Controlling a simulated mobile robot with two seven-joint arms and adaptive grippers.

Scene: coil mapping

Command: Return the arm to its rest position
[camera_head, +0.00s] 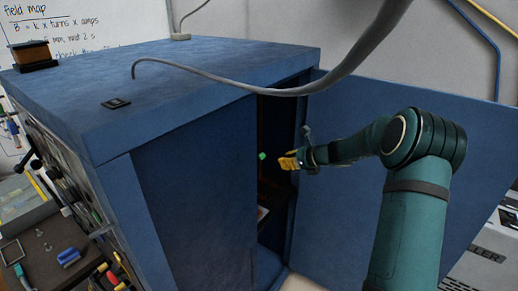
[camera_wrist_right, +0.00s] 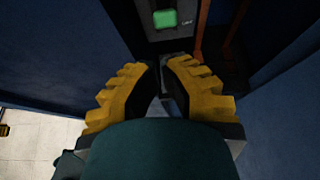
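My right arm reaches in from the lower right in the head view. Its yellow-fingered right gripper (camera_head: 289,161) is in front of the narrow opening of the blue cabinet (camera_head: 180,57). In the right wrist view the two ribbed yellow fingers of the gripper (camera_wrist_right: 162,68) lie close together, with nothing visible held between them. A lit green button (camera_wrist_right: 165,18) is on a grey panel beyond the fingertips, apart from them. It also shows as a small green spot in the head view (camera_head: 262,156). My left gripper is not in view.
The open blue door (camera_head: 345,103) stands beside and behind my right forearm. A grey cable (camera_head: 240,84) arches over the cabinet top. Tools lie on a bench (camera_head: 60,236) at left.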

